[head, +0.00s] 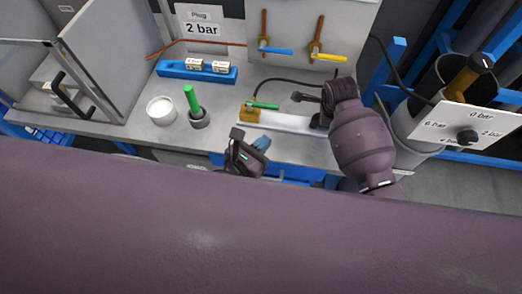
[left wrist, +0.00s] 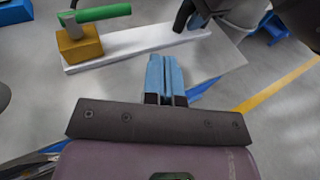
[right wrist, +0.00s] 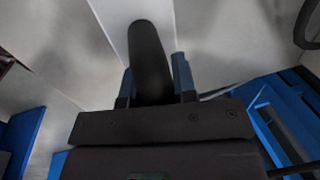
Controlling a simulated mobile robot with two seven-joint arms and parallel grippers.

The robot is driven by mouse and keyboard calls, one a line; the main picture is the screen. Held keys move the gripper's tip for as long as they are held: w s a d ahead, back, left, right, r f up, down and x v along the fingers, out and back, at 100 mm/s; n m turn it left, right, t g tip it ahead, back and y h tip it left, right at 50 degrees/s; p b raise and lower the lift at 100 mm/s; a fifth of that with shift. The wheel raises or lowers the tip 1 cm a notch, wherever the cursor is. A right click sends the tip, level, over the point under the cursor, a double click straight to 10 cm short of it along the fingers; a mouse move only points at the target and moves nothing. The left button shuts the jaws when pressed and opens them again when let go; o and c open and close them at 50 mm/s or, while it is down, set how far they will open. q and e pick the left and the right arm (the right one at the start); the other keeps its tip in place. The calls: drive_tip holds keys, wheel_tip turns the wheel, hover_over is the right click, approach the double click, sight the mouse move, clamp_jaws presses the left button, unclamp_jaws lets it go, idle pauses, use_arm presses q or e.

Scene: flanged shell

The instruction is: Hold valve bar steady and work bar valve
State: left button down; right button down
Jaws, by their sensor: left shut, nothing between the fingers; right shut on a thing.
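The valve bar (head: 298,123) is a pale flat bar lying on the bench. At its left end is a brass block (head: 249,114) with a green lever (head: 264,105), which lies roughly along the bar. They also show in the left wrist view, the block (left wrist: 80,46) and the lever (left wrist: 103,13). My left gripper (head: 262,142) is shut and empty, in front of the bar and apart from it. My right gripper (right wrist: 155,75) is shut on a dark rounded grip (right wrist: 148,50) at the bar's right end. Its fingertips are largely hidden in the head view.
A blue tray (head: 172,69), a white cup (head: 160,111) and a green-handled item in a grey holder (head: 199,118) stand left. Behind is a panel with blue (head: 276,51) and yellow (head: 328,57) levers. A knob plate with bar marks (head: 450,122) is at right.

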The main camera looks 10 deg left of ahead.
use_arm(q)
drive_tip(key=s, duration=0.3)
drive_tip(key=shift+r, duration=0.3)
use_arm(e)
drive_tip(key=c, duration=0.8)
unclamp_jaws()
